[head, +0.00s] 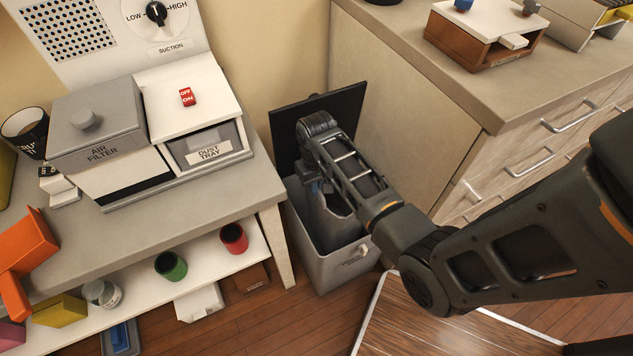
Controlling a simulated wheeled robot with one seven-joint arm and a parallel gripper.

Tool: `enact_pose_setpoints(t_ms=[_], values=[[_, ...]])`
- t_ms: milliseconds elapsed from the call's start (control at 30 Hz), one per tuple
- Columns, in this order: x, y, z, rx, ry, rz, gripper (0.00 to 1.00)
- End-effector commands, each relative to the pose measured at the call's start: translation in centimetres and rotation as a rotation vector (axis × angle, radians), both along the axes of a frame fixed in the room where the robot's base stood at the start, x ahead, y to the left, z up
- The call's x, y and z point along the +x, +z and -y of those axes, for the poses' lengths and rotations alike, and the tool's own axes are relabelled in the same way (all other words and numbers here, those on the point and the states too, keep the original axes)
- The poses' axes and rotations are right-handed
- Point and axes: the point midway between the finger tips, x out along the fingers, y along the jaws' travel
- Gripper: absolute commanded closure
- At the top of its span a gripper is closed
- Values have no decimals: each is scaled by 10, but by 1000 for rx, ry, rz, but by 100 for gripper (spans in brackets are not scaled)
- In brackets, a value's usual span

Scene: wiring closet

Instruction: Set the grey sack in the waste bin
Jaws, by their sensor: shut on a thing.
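The waste bin (338,272) is a grey box on the floor between the bench and the drawer cabinet. Its dark lid (345,103) stands open against the wall behind. My arm reaches over the bin from the right, and my gripper (317,187) points down at its mouth. The gripper is shut on the grey sack (332,216), which hangs within the bin's opening. The fingers are small and partly hidden by my arm. The sack's lower end is hidden by the bin's front wall, so I cannot tell whether it touches the bottom.
On the left, a bench (237,184) bears a suction unit with an air filter and dust tray. Its lower shelf (205,262) holds cups and small boxes. The drawer cabinet (400,110) stands close on the bin's right. A framed wooden panel (420,325) lies in front of it.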

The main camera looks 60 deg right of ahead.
Motion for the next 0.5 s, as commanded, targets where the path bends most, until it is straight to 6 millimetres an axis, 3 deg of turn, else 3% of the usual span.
enact_pose_setpoints(t_ms=[500], values=[[0, -50, 0, -1, 0, 1, 100]])
